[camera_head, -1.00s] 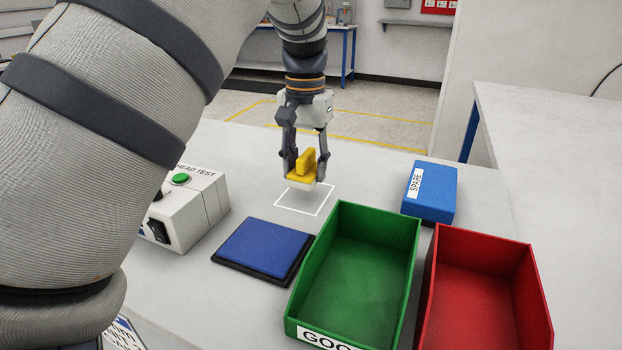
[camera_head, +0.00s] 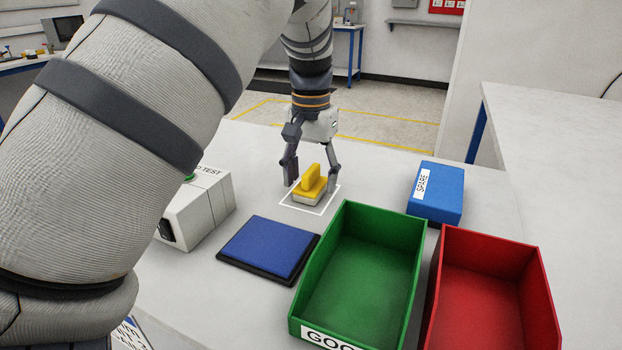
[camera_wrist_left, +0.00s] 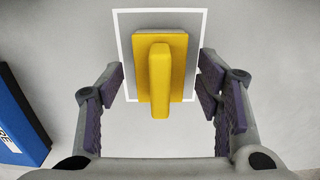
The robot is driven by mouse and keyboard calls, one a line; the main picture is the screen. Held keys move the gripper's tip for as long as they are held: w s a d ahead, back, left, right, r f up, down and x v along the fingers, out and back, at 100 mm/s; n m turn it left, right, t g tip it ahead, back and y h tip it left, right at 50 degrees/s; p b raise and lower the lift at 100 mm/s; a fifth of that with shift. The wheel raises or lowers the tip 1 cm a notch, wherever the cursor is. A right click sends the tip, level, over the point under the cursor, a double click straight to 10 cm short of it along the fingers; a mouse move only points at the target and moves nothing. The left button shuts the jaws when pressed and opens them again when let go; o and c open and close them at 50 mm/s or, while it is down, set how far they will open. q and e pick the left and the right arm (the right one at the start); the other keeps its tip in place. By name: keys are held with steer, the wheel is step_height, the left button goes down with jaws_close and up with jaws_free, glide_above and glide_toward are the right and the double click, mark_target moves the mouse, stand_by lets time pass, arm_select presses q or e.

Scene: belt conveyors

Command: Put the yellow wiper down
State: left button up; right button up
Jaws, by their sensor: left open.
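The yellow wiper (camera_head: 312,184) stands on the table inside the white outlined square (camera_head: 293,207), its yellow grip up and its pale base down. My left gripper (camera_head: 311,185) is open around it, one finger on each side, pointing down. The left wrist view shows the wiper (camera_wrist_left: 160,75) with clear gaps to both fingers of the gripper (camera_wrist_left: 163,100). The wiper's far end reaches near the far line of the square in that view. My right gripper is not in view.
A green bin (camera_head: 330,235) and a red bin (camera_head: 437,275) stand in front at the right. A blue box marked SPARE (camera_head: 436,192) is right of the square. A blue pad (camera_head: 266,247) and a grey HEAD TEST box (camera_head: 200,215) lie to the left.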

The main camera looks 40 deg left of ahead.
mark_target(311, 169)
arm_select(q)
step_height(311, 169, up, 11)
steer(key=shift+r, duration=0.15)
stand_by(0.4)
